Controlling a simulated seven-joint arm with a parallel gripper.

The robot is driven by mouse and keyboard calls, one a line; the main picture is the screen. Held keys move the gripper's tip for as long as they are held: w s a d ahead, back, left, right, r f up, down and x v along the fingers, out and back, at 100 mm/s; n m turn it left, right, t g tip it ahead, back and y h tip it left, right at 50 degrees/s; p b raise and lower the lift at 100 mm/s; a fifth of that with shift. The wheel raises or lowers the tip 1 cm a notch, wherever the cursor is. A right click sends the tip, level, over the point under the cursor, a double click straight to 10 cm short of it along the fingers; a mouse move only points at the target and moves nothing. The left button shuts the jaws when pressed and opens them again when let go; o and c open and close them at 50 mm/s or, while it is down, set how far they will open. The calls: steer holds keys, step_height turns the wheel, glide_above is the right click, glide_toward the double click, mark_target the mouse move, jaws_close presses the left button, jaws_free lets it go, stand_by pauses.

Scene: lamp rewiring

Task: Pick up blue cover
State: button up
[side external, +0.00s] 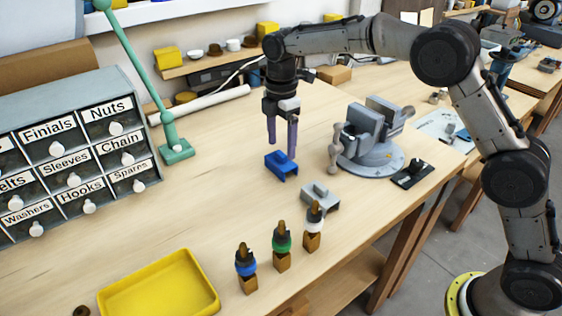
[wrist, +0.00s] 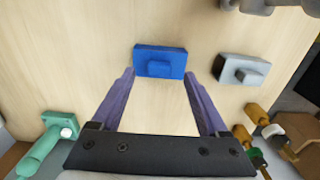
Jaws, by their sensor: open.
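The blue cover (side external: 282,165) lies on the wooden bench near its middle, a small block-like piece with a raised part. In the wrist view the blue cover (wrist: 160,62) sits just beyond and between the fingertips. My gripper (side external: 281,146) points down above the cover, with its purple fingers apart. In the wrist view my gripper (wrist: 173,74) is open and empty, and nothing touches the cover that I can see.
A grey cover (side external: 320,196) lies to the right of the blue one. A grey vise (side external: 372,150) stands further right. Several bulb-like sockets (side external: 282,243) stand in front, beside a yellow tray (side external: 160,287). A green lamp base (side external: 176,150) and labelled drawers (side external: 70,150) are left.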

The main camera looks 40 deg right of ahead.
mark_target(281, 162)
steer(key=shift+f, duration=1.35)
jaws_close()
